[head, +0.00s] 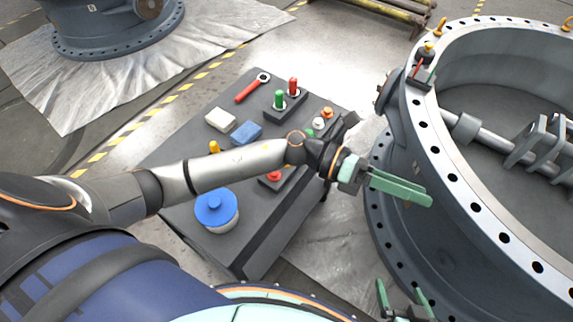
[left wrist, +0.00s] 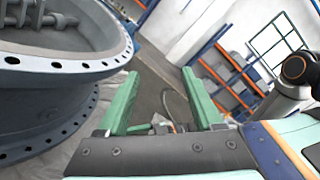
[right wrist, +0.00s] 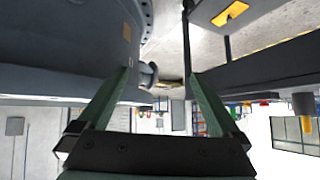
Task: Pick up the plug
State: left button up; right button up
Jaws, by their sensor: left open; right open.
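A green plug-like piece (head: 279,99) and a red one (head: 293,87) stand upright in a black block (head: 286,104) on the far part of the grey table. Small orange (head: 327,113) and white (head: 319,124) pieces lie nearer the table's right edge. I cannot tell which of these is the plug. My left gripper (head: 420,192) is open and empty, reaching over the table's right side toward the big valve ring. Its arm hides part of the table. My right gripper (head: 401,287) is open and empty, low at the bottom, right of the table.
The table (head: 245,255) also holds a red wrench (head: 250,90), a white block (head: 220,119), a blue block (head: 246,133), a blue-lidded tin (head: 216,208) and a red-topped piece (head: 274,176). The large valve ring (head: 425,165) stands close on the right.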

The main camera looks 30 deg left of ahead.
pick_arm(q)
jog(key=w+a+f+m+g+y+b, duration=0.3)
jog(key=a+f+m+y, duration=0.7)
jog(key=a+m, duration=0.1)
jog(key=w+a+m+t+y+b, duration=0.1)
jog(key=w+a+m+y, duration=0.2)
jog(key=a, duration=0.6)
jog(key=w+a+t+y+b, duration=0.1)
jog(key=w+a+y, duration=0.35)
jog(key=a, duration=0.45)
jog(key=shift+y, duration=0.35)
jog(key=f, duration=0.5)
jog(key=shift+s+d+f, duration=0.1)
jog(key=shift+s+d, duration=0.05)
jog(key=shift+s, duration=0.15)
jog(key=shift+w+f, duration=0.15)
jog(key=shift+f, duration=1.4)
jog(key=shift+w+f, duration=0.1)
jog(key=shift+f, duration=1.4)
pick_arm(e)
jog(key=f, duration=0.2)
jog(key=a+f, duration=0.1)
jog(key=f, duration=0.1)
jog(key=shift+a+f, duration=0.2)
jog(key=shift+f, duration=0.15)
pick_arm(q)
jog(key=shift+c, duration=0.2)
grip_shut()
pick_arm(e)
jog(key=shift+w, duration=0.2)
